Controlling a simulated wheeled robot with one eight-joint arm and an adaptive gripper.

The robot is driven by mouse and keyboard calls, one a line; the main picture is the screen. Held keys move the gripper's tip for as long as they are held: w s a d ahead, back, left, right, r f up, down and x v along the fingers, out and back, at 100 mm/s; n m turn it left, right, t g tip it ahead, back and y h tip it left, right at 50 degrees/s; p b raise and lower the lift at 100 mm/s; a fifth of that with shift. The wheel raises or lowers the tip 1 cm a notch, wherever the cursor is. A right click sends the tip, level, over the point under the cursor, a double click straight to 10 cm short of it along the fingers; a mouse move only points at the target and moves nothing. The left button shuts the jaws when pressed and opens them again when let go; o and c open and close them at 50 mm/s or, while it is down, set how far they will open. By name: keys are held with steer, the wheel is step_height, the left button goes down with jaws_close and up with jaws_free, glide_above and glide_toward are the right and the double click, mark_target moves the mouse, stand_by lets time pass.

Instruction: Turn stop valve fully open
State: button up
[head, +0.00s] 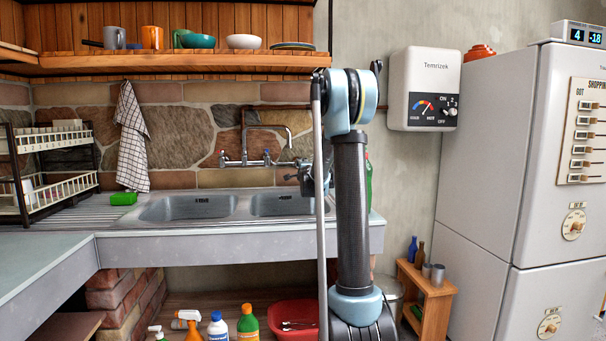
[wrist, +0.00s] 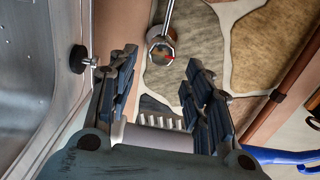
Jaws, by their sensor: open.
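My gripper (wrist: 162,62) is open in the wrist view, its two dark fingers apart with nothing gripped. A round chrome fitting with a red mark (wrist: 161,48) shows just beyond the gap between the fingertips, on the end of a thin chrome tube. A blue lever-like handle (wrist: 285,157) lies at the lower right, outside the right finger and near a brown pipe (wrist: 270,108). I cannot tell surely which part is the stop valve. In the head view my gripper (head: 305,178) is mostly hidden behind my arm, just right of the chrome tap (head: 267,157).
The steel sink (head: 190,207) lies below the tap; its rim runs along the left of the wrist view. A black knob (wrist: 78,60) stands beside the left finger. A white heater (head: 424,90) hangs at the right. A stone wall (head: 165,120) closes the back.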

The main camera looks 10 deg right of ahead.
steer(key=shift+s+d, duration=0.1)
steer(key=shift+s, duration=2.05)
